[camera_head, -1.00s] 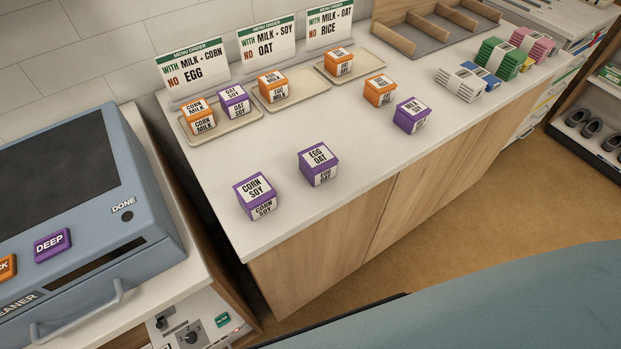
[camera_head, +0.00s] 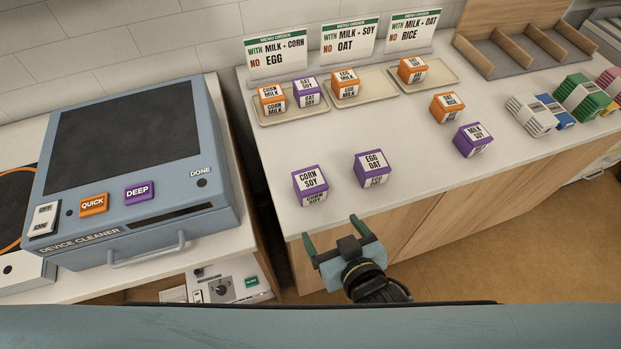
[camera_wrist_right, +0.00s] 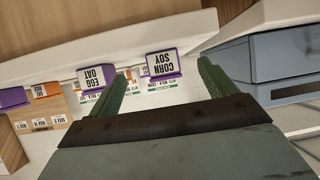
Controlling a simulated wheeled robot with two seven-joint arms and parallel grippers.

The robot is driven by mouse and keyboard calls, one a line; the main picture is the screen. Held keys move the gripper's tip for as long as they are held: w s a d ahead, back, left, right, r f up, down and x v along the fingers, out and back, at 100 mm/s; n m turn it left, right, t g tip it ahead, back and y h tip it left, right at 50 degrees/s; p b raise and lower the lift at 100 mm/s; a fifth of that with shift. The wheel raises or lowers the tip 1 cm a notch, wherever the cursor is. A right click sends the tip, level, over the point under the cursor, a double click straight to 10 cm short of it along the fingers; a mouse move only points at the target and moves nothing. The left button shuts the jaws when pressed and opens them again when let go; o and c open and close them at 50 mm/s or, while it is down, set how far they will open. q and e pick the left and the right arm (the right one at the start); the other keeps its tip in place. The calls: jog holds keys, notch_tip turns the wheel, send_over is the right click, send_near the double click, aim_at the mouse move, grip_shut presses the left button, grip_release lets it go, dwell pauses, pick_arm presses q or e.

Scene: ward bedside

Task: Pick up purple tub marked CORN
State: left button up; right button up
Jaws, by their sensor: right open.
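The purple tub marked CORN SOY (camera_head: 310,185) stands near the front left of the white counter. It also shows in the right wrist view (camera_wrist_right: 163,65), upside down, ahead of and between the fingers. My right gripper (camera_head: 333,230) is open and empty at the counter's front edge, a little in front of this tub and apart from it; its two green fingers (camera_wrist_right: 165,85) show in the right wrist view. A purple tub marked EGG OAT (camera_head: 373,168) stands to the right of the CORN SOY tub. My left gripper is not in view.
A purple MILK SOY tub (camera_head: 473,140) and an orange tub (camera_head: 447,107) stand further right. Trays with tubs, such as the left tray (camera_head: 291,119), lie behind under menu cards. A blue device cleaner (camera_head: 140,150) stands left across a gap.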

jog(key=t, duration=0.1)
send_near(312, 185)
jog(key=x, duration=0.6)
jog(key=shift+d, duration=0.1)
jog(key=shift+x, duration=2.85)
jog(key=shift+s, duration=0.1)
jog(key=shift+c, duration=0.4)
jog(key=c, duration=1.1)
